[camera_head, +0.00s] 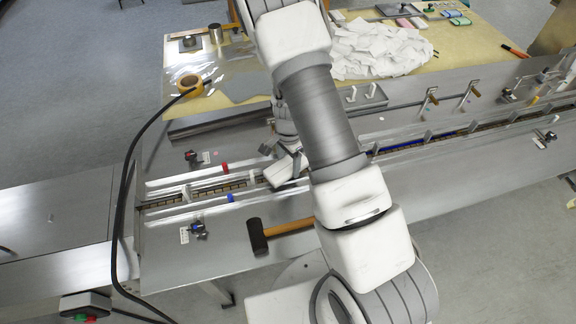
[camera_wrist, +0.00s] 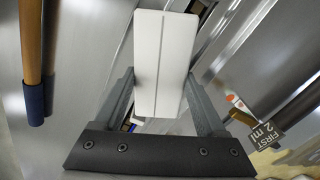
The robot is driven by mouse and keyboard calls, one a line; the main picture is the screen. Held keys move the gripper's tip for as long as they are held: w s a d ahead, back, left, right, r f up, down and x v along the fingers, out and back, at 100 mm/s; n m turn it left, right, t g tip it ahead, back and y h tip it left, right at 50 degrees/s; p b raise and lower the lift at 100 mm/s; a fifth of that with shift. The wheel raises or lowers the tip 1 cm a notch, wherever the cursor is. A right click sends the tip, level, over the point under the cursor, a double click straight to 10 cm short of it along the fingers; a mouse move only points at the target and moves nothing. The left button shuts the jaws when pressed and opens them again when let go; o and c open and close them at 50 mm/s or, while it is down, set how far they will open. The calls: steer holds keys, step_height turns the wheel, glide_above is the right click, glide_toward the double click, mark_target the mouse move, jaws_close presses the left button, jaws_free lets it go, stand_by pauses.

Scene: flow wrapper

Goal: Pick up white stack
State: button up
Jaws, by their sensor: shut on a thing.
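The white stack (camera_wrist: 165,50) shows in the wrist view as a long pale block with a dark line down its middle. My gripper (camera_wrist: 161,82) has one finger on each side of it and is shut on it. In the head view, my arm partly hides the gripper, low over the slotted conveyor channel. A white block (camera_head: 279,173) shows beside it there. Whether the stack still touches the channel is hard to tell.
A hammer (camera_head: 259,236) lies on the metal surface near the channel. White guide pieces and small clamps stand along the channel (camera_head: 390,149). Behind it, a table holds a heap of white packets (camera_head: 380,47) and a tape roll (camera_head: 190,84). A black cable (camera_head: 128,175) arches at left.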

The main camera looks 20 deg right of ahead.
step_height(320, 180, up, 3)
steer(key=shift+s+f, duration=0.1)
steer(key=shift+s, duration=0.05)
steer(key=s+r, duration=0.3)
steer(key=s, duration=0.2)
steer(key=s+d+r+b, duration=0.1)
steer(key=s+r, duration=0.2)
steer(key=s, duration=0.3)
steer(key=shift+d+r, duration=0.25)
steer(key=shift+r, duration=0.1)
steer(key=shift+s, duration=0.1)
steer(key=m, duration=0.4)
glide_above(289, 161)
steer(key=s, duration=0.1)
step_height(289, 161, down, 5)
steer(key=shift+r, duration=0.15)
steer(key=shift+w+f+m, duration=0.3)
steer(key=shift+w+m, duration=0.1)
steer(key=shift+s+f+b, duration=0.1)
steer(key=shift+f+b, duration=2.35)
steer(key=shift+f, duration=0.75)
